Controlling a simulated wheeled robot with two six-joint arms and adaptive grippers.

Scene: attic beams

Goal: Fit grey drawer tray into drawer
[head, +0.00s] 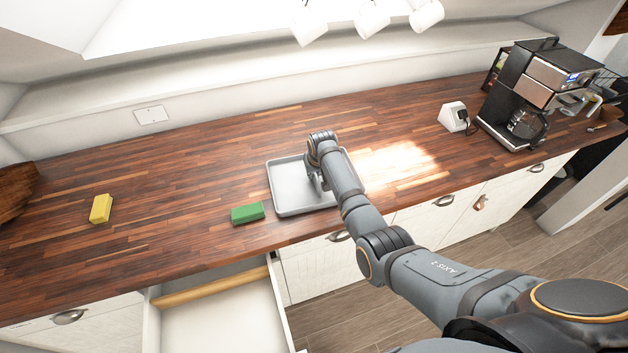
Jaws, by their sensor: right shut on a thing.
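The grey drawer tray (290,188) lies on the wooden worktop near its front edge, right of the green block. My right gripper (318,184) is over the tray and shut on it; the fingertips are mostly hidden behind my wrist and arm. I cannot tell exactly which part of the tray is between the fingers. The open drawer (215,325) is pulled out below the worktop, to the lower left of the tray. A wooden strip (212,286) runs across inside it near the back. My left gripper is not in view.
A green block (247,213) sits just left of the tray, close to the front edge. A yellow block (101,208) lies farther left. A coffee machine (535,90) and a small white device (453,116) stand at the right. The worktop between the blocks is clear.

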